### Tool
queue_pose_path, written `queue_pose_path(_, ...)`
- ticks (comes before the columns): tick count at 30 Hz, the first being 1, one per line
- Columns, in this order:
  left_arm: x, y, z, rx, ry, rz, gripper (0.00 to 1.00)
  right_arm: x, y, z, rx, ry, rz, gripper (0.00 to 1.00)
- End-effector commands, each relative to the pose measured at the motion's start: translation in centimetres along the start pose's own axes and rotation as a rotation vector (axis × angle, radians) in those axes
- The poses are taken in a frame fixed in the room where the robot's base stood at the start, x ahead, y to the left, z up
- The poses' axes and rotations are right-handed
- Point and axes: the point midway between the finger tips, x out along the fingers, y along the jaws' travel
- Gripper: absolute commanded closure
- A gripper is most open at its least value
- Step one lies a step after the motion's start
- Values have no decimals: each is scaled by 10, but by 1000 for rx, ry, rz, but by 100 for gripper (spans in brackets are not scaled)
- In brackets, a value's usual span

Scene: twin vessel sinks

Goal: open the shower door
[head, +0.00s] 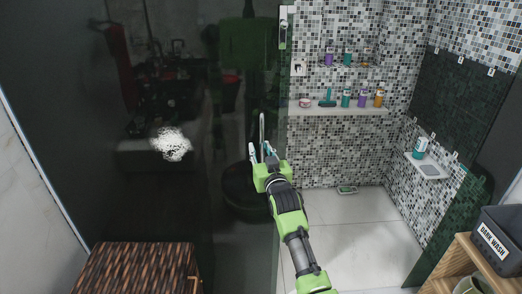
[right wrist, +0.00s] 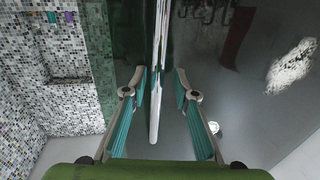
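The shower door (head: 120,130) is a large dark, reflective glass panel filling the left of the head view. It also shows in the right wrist view (right wrist: 235,80). A slim, pale upright bar, which looks like the door handle (right wrist: 155,110), runs between the fingers of my right gripper (right wrist: 161,82). The fingers stand apart on either side of the bar, with gaps showing, so the gripper is open around it. In the head view my right gripper (head: 262,153) is in front of the glass near the door's right edge. My left gripper is not in view.
To the right of the glass is a mosaic-tiled shower space with a bottle shelf (head: 340,110) and pale floor (head: 345,225). Another dark glass panel (head: 447,228) stands at the right. A wicker hamper (head: 135,268) is at lower left, a dark wash bin (head: 500,240) at lower right.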

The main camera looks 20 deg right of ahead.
Motion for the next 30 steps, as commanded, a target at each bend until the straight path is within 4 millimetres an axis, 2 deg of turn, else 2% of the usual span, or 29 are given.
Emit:
queue_pose_path(7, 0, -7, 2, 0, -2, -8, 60, -1, 1, 1, -1, -1, 1, 73)
queue_pose_path(11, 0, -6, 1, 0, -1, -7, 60, -10, 1, 1, -1, -1, 1, 73)
queue_pose_path(14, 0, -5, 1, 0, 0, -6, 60, -23, 1, 1, -1, -1, 1, 73)
queue_pose_path(24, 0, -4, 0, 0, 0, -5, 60, -85, 0, 1, -1, -1, 0, 73)
queue_pose_path(30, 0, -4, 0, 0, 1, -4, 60, -111, -1, 1, -1, -1, 0, 73)
